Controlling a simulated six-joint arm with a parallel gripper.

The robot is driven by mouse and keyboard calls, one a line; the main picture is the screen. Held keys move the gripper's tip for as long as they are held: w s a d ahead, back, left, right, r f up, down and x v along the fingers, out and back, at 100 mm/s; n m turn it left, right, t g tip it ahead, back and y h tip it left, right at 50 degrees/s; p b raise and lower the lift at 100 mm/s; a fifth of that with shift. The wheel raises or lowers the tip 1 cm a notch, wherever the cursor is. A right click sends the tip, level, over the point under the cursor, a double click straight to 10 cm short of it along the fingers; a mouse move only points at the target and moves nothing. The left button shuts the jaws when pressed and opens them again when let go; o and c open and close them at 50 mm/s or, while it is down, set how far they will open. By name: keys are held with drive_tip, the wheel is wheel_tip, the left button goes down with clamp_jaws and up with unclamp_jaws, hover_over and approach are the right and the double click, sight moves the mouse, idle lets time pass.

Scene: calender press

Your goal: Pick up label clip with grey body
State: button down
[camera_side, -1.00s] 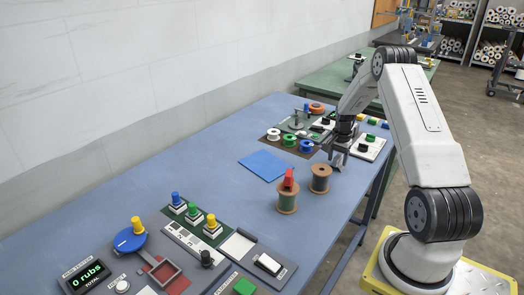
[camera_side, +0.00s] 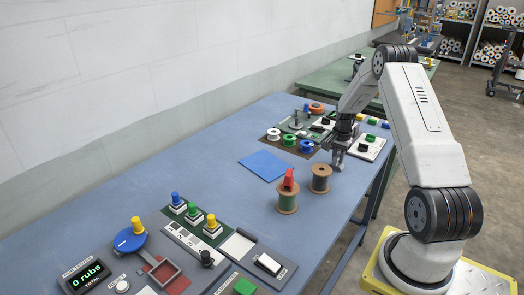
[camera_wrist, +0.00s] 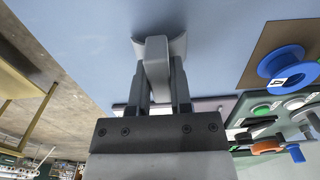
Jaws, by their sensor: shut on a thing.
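My gripper (camera_side: 338,159) is low over the blue table, behind and to the right of the brown spool. In the wrist view my gripper (camera_wrist: 163,85) is shut on the grey label clip (camera_wrist: 157,52), whose grey body sits between the two fingers. The clip's wider curved end is close to the blue table surface; I cannot tell whether it touches. A red clip (camera_side: 288,175) sits on top of a spool of green wire (camera_side: 287,201).
A brown spool (camera_side: 320,179) stands near my gripper. A blue mat (camera_side: 263,165) lies to the left. White, green and blue (camera_wrist: 281,66) spools stand on a brown mat behind. A grey switch plate (camera_side: 367,147) is at the right edge. Control panels fill the front.

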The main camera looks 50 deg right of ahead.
drive_tip(key=shift+r, duration=0.35)
wheel_tip(320, 180, up, 2)
drive_tip(key=s+a+r, duration=0.9)
drive_tip(key=s, duration=0.1)
drive_tip(key=shift+a+r, duration=0.35)
drive_tip(key=shift+r, duration=0.05)
idle(0.5)
